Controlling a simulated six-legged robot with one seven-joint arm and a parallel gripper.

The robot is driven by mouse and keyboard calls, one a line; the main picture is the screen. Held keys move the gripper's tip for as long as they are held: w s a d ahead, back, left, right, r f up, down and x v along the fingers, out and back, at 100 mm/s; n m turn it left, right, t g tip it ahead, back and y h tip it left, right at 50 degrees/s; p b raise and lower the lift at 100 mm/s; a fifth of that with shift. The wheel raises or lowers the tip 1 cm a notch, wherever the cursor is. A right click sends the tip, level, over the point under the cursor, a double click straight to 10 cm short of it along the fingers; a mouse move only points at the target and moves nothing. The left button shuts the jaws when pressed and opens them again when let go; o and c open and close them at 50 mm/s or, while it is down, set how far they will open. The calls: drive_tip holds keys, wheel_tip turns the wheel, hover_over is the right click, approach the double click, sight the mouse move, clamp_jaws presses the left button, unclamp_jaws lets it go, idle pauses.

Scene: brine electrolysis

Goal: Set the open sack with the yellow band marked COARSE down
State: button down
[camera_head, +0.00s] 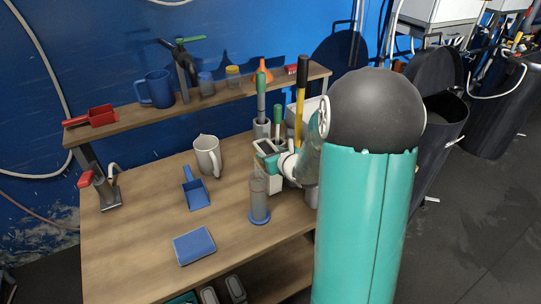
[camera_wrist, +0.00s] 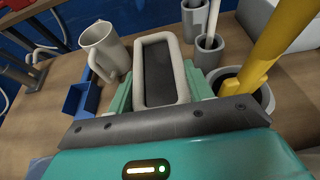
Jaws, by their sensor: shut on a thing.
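My gripper (camera_wrist: 160,88) is shut on a pale, open-topped sack (camera_wrist: 143,63) with a rounded rectangular rim and a dark inside. One teal finger lies on each side of it. The sack (camera_head: 267,180) also shows in the head view, upright over the right part of the wooden bench (camera_head: 140,239), with my gripper (camera_head: 269,158) around its upper part. No yellow band or COARSE lettering can be read. The sack's underside is hidden, so I cannot tell whether it touches the bench top.
A clear cylinder on a blue base (camera_head: 259,216) stands just in front of the sack. A white jug (camera_head: 207,155) and blue scoop (camera_head: 196,196) are to its left, a blue tray (camera_head: 194,246) nearer. Grey holders and a yellow handle (camera_head: 301,102) crowd behind.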

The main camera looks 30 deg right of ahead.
drive_tip(key=shift+f, duration=0.35)
drive_tip(key=c, duration=0.6)
unclamp_jaws()
